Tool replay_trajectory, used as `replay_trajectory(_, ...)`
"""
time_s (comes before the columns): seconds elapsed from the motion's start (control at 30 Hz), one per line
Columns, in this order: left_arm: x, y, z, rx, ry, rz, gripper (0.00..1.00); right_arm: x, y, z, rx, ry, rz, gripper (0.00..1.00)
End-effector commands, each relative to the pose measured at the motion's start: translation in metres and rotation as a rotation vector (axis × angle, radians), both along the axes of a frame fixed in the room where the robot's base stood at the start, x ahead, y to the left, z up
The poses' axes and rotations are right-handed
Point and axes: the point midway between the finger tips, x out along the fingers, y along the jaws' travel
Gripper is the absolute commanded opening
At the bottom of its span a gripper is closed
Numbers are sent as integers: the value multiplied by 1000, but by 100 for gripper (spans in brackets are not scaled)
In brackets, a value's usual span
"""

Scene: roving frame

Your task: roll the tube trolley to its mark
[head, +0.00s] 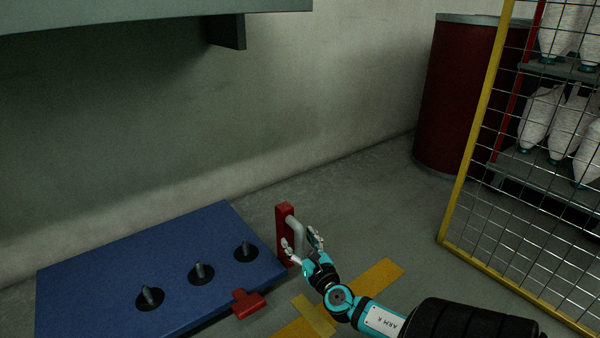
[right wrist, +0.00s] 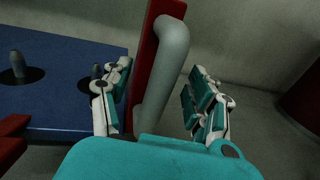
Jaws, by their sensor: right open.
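The tube trolley (head: 150,255) is a low blue platform with several upright grey pegs on black discs. It stands at the lower left of the head view. A red post (head: 284,232) at its right end carries a grey handle (head: 298,232). My right gripper (head: 303,242) is open at the handle. In the right wrist view the handle (right wrist: 163,75) stands between the two spread fingers, with gaps visible on both sides. A yellow floor marking (head: 378,283) lies under and beside my right arm, partly hidden by it. My left gripper is not in view.
A red pedal-like part (head: 247,303) sticks out at the trolley's front edge. A yellow-framed mesh fence (head: 466,150) stands at right, before a rack of white bobbins (head: 540,120). A dark red drum (head: 455,95) stands behind. A grey shelf (head: 150,12) overhangs the trolley.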

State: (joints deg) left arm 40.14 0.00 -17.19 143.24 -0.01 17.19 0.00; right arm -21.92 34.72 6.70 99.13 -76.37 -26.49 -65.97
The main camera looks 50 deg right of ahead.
Motion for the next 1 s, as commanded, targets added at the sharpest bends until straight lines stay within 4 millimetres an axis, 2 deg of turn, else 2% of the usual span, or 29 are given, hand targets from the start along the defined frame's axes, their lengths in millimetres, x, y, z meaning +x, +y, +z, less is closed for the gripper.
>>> replay_trajectory(0.53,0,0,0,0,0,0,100,-1,1,1,-1,-2,0,67)
replay_trajectory(1.0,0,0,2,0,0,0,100,-35,16,1,0,-1,0,67)
